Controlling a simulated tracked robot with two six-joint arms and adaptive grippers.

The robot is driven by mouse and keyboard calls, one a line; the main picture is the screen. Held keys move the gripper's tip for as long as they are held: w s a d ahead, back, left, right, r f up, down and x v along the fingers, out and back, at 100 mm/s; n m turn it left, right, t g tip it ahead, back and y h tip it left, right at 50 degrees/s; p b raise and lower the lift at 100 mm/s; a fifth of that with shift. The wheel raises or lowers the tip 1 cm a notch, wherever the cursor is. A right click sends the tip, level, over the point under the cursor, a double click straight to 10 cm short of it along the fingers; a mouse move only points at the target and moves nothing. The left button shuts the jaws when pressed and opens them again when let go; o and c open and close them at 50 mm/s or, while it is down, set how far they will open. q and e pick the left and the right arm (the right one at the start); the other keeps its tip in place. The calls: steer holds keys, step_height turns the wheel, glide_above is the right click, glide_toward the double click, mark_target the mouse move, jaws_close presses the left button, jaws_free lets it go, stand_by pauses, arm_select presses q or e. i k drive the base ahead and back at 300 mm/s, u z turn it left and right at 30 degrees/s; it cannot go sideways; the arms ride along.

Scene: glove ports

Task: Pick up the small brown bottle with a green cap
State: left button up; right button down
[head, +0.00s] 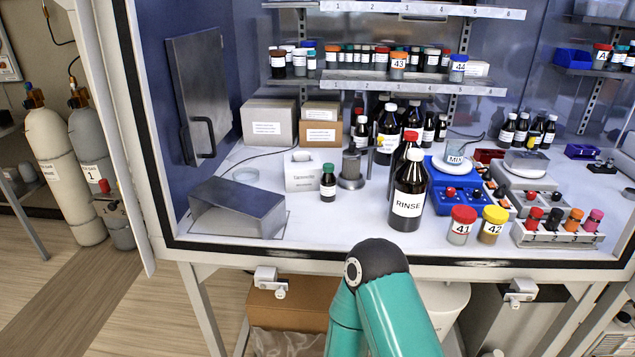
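The small brown bottle with a green cap (328,188) stands upright on the white floor of the cabinet, left of the middle. It has a white label. It stands close in front of a white box (303,172), and I cannot tell if they touch. Neither of my grippers shows in the head view. Only a teal arm link of mine with a dark joint rises at the bottom middle, outside the cabinet's front edge.
A tall RINSE bottle (408,197) and a metal cylinder on a stand (351,168) are to the right. A grey sloped metal cover (238,207) is to the left, with a clear dish (245,175) behind it. The floor in front of the small bottle is clear.

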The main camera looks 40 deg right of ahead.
mark_target(328, 180)
steer(key=z, duration=0.75)
steer(key=k, duration=0.35)
steer(key=z, duration=0.1)
steer(key=i, duration=0.2)
